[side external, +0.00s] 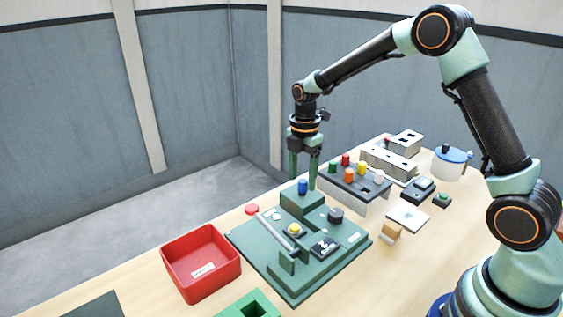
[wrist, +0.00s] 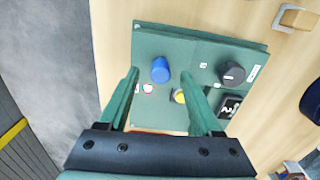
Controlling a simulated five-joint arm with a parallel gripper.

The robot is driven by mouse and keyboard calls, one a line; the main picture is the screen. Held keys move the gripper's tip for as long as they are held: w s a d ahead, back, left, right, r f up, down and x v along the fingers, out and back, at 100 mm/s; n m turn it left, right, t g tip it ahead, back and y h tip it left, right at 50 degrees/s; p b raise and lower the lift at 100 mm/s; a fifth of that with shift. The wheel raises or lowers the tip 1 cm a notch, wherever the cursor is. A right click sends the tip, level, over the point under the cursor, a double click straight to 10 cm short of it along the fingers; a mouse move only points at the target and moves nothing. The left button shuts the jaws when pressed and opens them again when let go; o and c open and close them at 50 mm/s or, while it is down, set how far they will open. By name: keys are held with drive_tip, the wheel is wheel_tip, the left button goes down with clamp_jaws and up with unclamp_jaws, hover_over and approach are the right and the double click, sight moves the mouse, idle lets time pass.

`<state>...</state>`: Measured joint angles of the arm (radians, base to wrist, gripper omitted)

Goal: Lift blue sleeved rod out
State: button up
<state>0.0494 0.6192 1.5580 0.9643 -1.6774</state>
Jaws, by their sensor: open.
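The blue sleeved rod (side external: 303,187) stands upright in a raised block of the green fixture (side external: 270,262); only its blue upper part shows. In the wrist view the blue rod (wrist: 161,69) lies between the two finger tips as seen from above. My gripper (side external: 303,178) is open and points down just above the rod, with one green finger to either side. The fingers also show in the wrist view (wrist: 160,80), and nothing is held between them. I cannot tell whether the finger tips reach down to the rod's top.
The fixture carries a yellow button (side external: 295,229), a black knob (side external: 336,215) and a grey bar (side external: 276,234). A red bin (side external: 201,262) stands at the left. A rack with several coloured pegs (side external: 349,175) stands behind on the right, near a blue-lidded pot (side external: 452,157).

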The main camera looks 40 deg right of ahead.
drive_tip(key=shift+f, duration=1.3)
clamp_jaws()
drive_tip(key=shift+r, duration=0.1)
wheel_tip(320, 180, up, 20)
